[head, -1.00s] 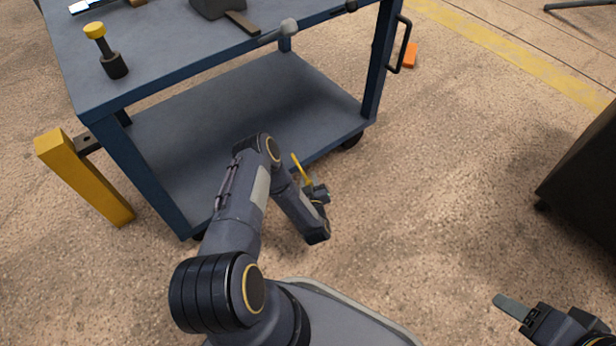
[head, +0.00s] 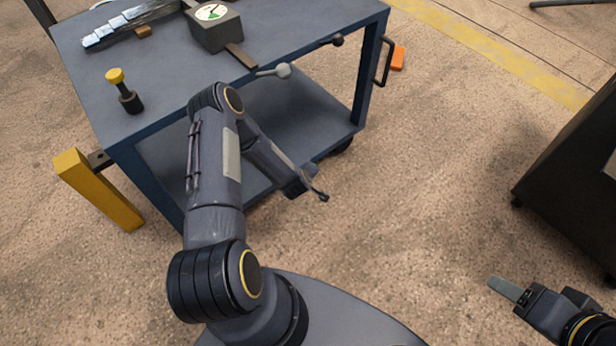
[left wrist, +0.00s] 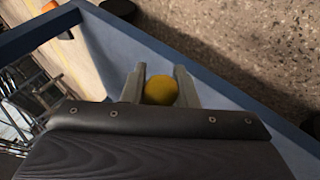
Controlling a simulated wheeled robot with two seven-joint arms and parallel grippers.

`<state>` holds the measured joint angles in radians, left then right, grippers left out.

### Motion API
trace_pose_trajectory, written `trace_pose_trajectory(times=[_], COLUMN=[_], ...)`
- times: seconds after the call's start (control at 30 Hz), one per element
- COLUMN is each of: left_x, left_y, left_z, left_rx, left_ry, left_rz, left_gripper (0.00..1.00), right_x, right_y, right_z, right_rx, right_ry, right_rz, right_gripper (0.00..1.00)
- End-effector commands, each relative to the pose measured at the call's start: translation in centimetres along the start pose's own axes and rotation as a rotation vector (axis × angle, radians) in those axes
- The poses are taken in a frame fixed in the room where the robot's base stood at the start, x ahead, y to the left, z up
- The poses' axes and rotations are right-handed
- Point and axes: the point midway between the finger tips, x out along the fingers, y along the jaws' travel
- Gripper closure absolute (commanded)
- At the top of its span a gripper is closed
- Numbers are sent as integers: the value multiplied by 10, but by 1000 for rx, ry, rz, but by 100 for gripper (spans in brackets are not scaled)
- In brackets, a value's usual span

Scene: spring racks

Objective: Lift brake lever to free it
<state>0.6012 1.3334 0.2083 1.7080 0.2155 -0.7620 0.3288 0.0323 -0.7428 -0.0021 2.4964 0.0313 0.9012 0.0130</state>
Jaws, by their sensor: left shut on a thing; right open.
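The brake lever shows in the left wrist view as a round yellow knob (left wrist: 160,90) between the two fingers of my left gripper (left wrist: 160,76). My left gripper (head: 314,184) is shut on it, low at the front edge of the blue cart (head: 125,150). In the head view my arm hides the yellow part; a thin dark rod with a small dark end (head: 323,197) sticks out by the gripper. I cannot tell whether that rod belongs to the lever. My right gripper (head: 497,286) is open and empty over the floor at the lower right.
A yellow post (head: 95,188) stands left. An orange block (head: 398,57) lies beyond. A dark cabinet (head: 575,165) is right. Floor between is clear.

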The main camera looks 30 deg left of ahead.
Motion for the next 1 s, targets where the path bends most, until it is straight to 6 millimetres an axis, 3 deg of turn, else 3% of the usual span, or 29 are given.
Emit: trace_pose_trajectory(times=[0.33,0.97,1.0], left_x=[-13,-15,-15], left_y=[11,16,16], left_z=[-11,-16,-16], left_rx=[-43,-41,-41], left_ry=[-73,-68,-68], left_rz=[-21,-16,-15], left_gripper=[100,100,68], right_x=[-7,-8,-8], right_y=[-3,-4,-4], right_z=[-4,-4,-4], right_rx=[0,0,0], right_ry=[0,0,0], right_rz=[0,0,0], right_gripper=[45,45,45])
